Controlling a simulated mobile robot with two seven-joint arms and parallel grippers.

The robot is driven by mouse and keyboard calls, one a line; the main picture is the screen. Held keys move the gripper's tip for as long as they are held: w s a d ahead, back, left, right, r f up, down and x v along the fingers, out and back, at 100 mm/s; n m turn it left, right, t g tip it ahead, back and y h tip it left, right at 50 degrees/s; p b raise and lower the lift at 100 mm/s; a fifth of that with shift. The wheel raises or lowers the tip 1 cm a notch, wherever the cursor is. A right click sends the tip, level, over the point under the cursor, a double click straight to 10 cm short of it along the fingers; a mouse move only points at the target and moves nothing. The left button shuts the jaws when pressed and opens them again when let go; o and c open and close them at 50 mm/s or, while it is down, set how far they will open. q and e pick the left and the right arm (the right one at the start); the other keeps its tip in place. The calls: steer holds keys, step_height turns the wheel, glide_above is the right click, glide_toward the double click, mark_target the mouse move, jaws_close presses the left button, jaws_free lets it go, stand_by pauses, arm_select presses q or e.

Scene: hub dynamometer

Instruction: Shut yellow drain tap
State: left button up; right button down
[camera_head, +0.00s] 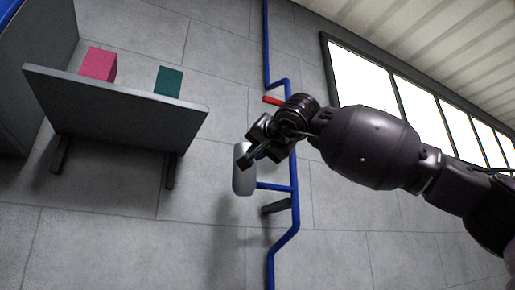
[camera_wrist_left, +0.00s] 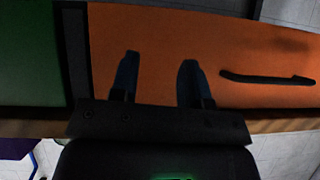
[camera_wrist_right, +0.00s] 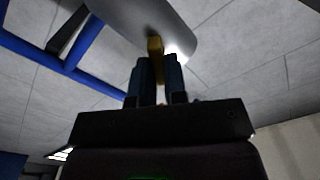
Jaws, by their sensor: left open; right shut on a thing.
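The yellow drain tap (camera_wrist_right: 155,46) shows in the right wrist view as a small yellow lever beneath a grey cylinder (camera_wrist_right: 160,22). My right gripper (camera_wrist_right: 160,72) is shut on it, with the lever between its fingertips. In the head view my right gripper (camera_head: 258,154) is at the grey cylinder (camera_head: 243,180), which hangs on a blue pipe, and the yellow tap is hidden there. My left gripper (camera_wrist_left: 160,78) is open and empty in front of an orange panel; it is not in the head view.
A blue pipe (camera_head: 292,215) runs along the wall, with a red lever (camera_head: 272,100) and a dark lever (camera_head: 276,206). The orange panel (camera_wrist_left: 250,50) has a dark handle (camera_wrist_left: 268,79).

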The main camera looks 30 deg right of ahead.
steer(key=m, duration=0.7)
steer(key=m+p, duration=0.1)
steer(key=m, duration=0.2)
steer(key=shift+f+m, duration=0.25)
steer(key=shift+m, duration=0.05)
stand_by(0.4)
steer(key=c, duration=1.2)
jaws_free()
steer(key=shift+o, duration=0.2)
steer(key=shift+d, duration=0.1)
steer(key=s, duration=1)
steer(key=shift+s+a, duration=0.35)
steer(key=shift+s, duration=0.05)
